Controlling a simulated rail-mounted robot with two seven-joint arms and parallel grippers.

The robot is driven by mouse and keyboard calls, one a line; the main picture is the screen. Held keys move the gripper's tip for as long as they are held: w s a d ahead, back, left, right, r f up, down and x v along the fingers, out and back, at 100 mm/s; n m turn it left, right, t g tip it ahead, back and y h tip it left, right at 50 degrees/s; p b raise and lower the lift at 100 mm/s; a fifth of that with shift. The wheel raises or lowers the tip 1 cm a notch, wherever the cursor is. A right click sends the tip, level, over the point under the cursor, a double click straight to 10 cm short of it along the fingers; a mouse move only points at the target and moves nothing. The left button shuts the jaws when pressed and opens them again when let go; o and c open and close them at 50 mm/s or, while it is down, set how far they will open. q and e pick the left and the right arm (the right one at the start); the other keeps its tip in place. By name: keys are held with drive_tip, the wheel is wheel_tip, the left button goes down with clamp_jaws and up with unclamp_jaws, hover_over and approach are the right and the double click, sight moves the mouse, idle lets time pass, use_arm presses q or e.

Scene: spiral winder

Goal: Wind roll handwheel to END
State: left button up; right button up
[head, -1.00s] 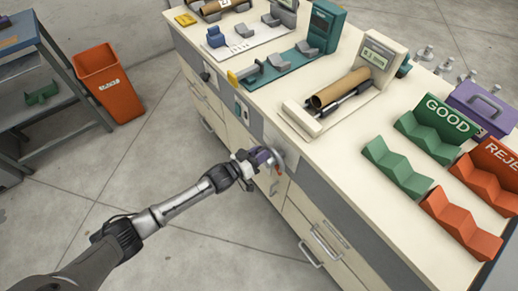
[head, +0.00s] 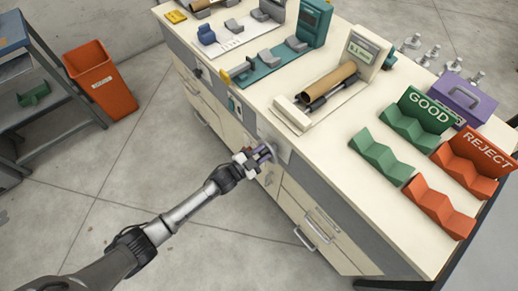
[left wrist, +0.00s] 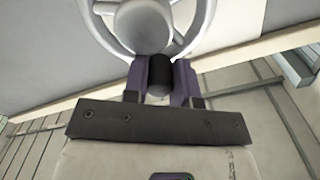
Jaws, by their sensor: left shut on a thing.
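The roll handwheel is a grey spoked wheel (left wrist: 145,25) on the front face of the bench, seen close in the left wrist view. My left gripper (head: 262,154) is at the wheel in the head view. In the left wrist view its purple fingers (left wrist: 160,75) are shut on the wheel's dark handle knob (left wrist: 159,68), just below the hub. In the head view the gripper hides most of the wheel. A brown cardboard roll (head: 329,83) lies on the white winder unit (head: 293,115) above. Its small display (head: 363,48) is too small to read surely. My right gripper is not in view.
Green GOOD racks (head: 383,157) and orange REJECT racks (head: 439,206) stand on the bench right of the winder, with a purple box (head: 466,98) behind. Drawers with handles (head: 314,230) are below. An orange bin (head: 101,80) stands on the floor at left. The floor before the bench is clear.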

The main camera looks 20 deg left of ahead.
sight(273, 160)
use_arm(q)
drive_tip(key=m, duration=0.2)
drive_tip(key=d+m, duration=0.1)
drive_tip(key=shift+s+d+f+m, duration=0.1)
drive_tip(key=shift+s+f+m, duration=0.2)
drive_tip(key=shift+s+m, duration=0.1)
drive_tip(key=m, duration=0.1)
drive_tip(key=d+f+m+b, duration=0.1)
drive_tip(key=m, duration=0.1)
drive_tip(key=shift+s+m, duration=0.2)
drive_tip(key=shift+m, duration=0.1)
drive_tip(key=m, duration=0.1)
drive_tip(key=f+m+b, duration=0.1)
drive_tip(key=m, duration=0.1)
drive_tip(key=m+b, duration=0.1)
drive_tip(key=shift+s+d+f, duration=0.2)
drive_tip(key=shift+d+f, duration=0.05)
drive_tip(key=shift+d, duration=0.15)
drive_tip(key=shift+s+d+f+m+b, duration=0.1)
drive_tip(key=shift+f+m+b, duration=0.15)
drive_tip(key=shift+m+b, duration=0.5)
drive_tip(key=shift+f+m+b, duration=0.25)
drive_tip(key=shift+m+b, duration=0.05)
drive_tip(key=shift+m, duration=0.75)
drive_tip(key=o, duration=0.9)
